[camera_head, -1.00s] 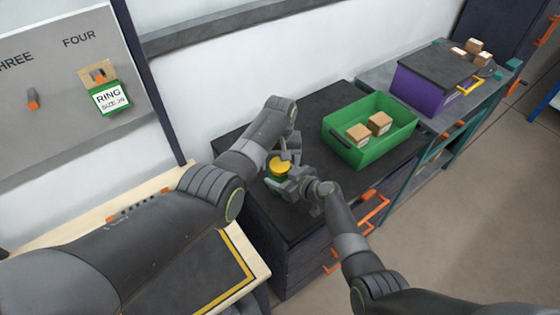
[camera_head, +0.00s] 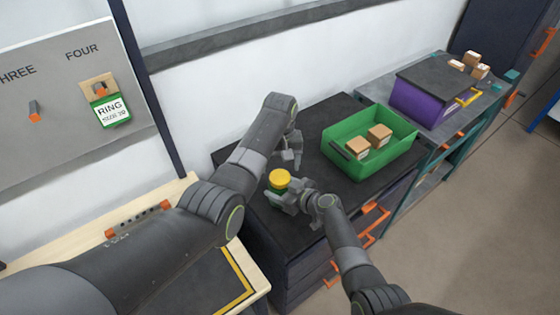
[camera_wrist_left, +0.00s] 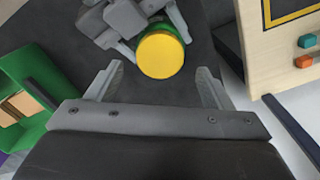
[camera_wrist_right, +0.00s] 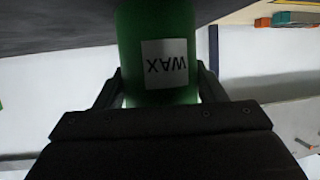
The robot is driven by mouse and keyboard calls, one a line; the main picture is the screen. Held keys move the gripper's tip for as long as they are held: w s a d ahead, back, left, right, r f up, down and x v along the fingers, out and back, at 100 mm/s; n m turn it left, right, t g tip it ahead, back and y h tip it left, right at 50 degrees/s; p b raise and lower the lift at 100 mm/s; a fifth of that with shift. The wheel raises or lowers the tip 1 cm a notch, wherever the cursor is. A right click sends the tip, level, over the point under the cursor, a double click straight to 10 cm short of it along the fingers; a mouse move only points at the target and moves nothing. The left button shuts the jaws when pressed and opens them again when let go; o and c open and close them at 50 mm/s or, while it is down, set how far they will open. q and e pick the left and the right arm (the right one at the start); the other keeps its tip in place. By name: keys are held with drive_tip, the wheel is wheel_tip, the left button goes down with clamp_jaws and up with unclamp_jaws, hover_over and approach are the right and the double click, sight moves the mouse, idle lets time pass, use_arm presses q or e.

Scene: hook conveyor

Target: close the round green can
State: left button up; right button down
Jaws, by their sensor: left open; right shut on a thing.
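The round green can (camera_head: 275,198) stands upright on the dark cabinet top, with a yellow lid (camera_head: 280,178) on its top. In the left wrist view the yellow lid (camera_wrist_left: 160,54) covers the can's top; I cannot tell how tightly it sits. The right wrist view shows the can's green side (camera_wrist_right: 160,28) with a white label reading WAX. My right gripper (camera_head: 284,203) is shut on the can from the side. My left gripper (camera_head: 292,160) is open and empty, behind and a little above the can, apart from the lid. Its fingers (camera_wrist_left: 158,85) show either side below the lid.
A green bin (camera_head: 350,165) with two small cardboard boxes stands right of the can on the cabinet (camera_head: 240,150). A purple crate (camera_head: 420,100) sits on a farther bench. A wooden-edged worktable (camera_head: 170,190) is at left, beneath a wall board (camera_head: 60,110).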

sight(280, 177)
use_arm(q)
wheel_tip(280, 177, up, 3)
drive_tip(key=n, duration=0.6)
drive_tip(key=shift+r, duration=0.15)
drive_tip(key=shift+f, duration=4)
drive_tip(key=c, duration=1)
drive_tip(key=m, duration=0.6)
drive_tip(key=shift+m, duration=0.3)
drive_tip(key=o, duration=1.1)
